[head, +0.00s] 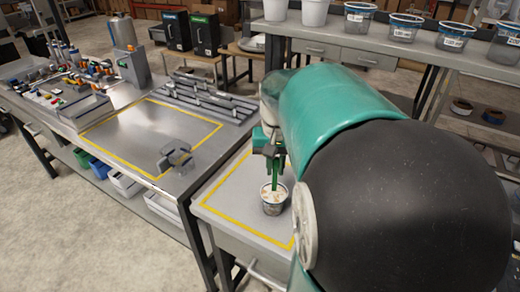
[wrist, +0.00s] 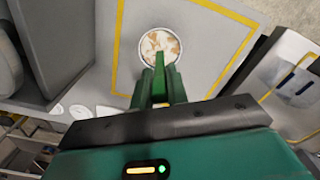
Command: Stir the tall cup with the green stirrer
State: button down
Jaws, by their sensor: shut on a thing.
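A small grey cup (head: 273,208) stands upright on the right-hand worktop, inside a yellow outline. Its mouth shows a whitish filling with brown patches, also seen from above in the wrist view (wrist: 161,40). My gripper (head: 269,152) is over the cup, shut on a green stirrer (head: 275,180) that points down. The stirrer's lower end is at the cup's mouth, over the near part of the filling in the wrist view (wrist: 159,66). I cannot tell how deep its tip is. The gripper's fingers (wrist: 158,90) stay above the rim.
Two black dispensers (head: 205,33) stand behind. The worktop around the cup is clear.

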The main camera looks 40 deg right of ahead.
aim_at(275, 183)
jog(key=shift+d+f, duration=0.1)
jog(key=shift+f, duration=3.15)
